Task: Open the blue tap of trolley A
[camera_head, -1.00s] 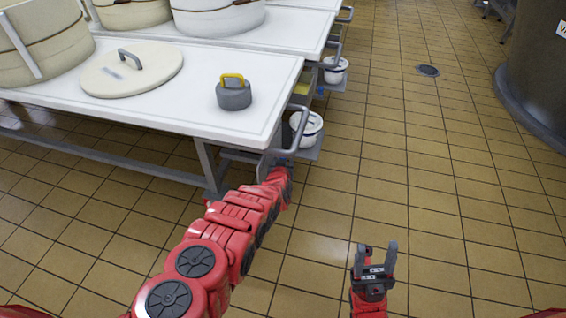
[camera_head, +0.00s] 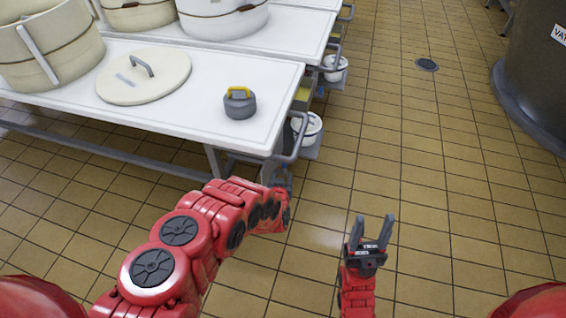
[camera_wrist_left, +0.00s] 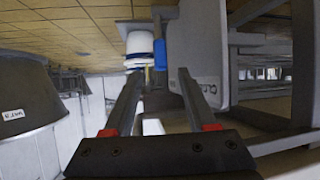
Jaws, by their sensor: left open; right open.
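The nearest trolley (camera_head: 190,105), with a white top, stands at the left in the head view; I cannot read a letter on it. In the left wrist view, a blue upright part (camera_wrist_left: 160,54), which looks like the blue tap, shows just beyond the fingertips, beside a white bucket (camera_wrist_left: 140,48). The tap is not visible on this trolley in the head view. My left gripper (camera_wrist_left: 158,76) is open and empty. In the head view it is partly hidden by its red arm, below the trolley's corner. My right gripper (camera_head: 373,230) is open and empty over the floor.
A grey weight with a yellow handle (camera_head: 240,103) and a round lid (camera_head: 143,76) lie on the trolley top. A dark vat (camera_head: 530,75) stands right.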

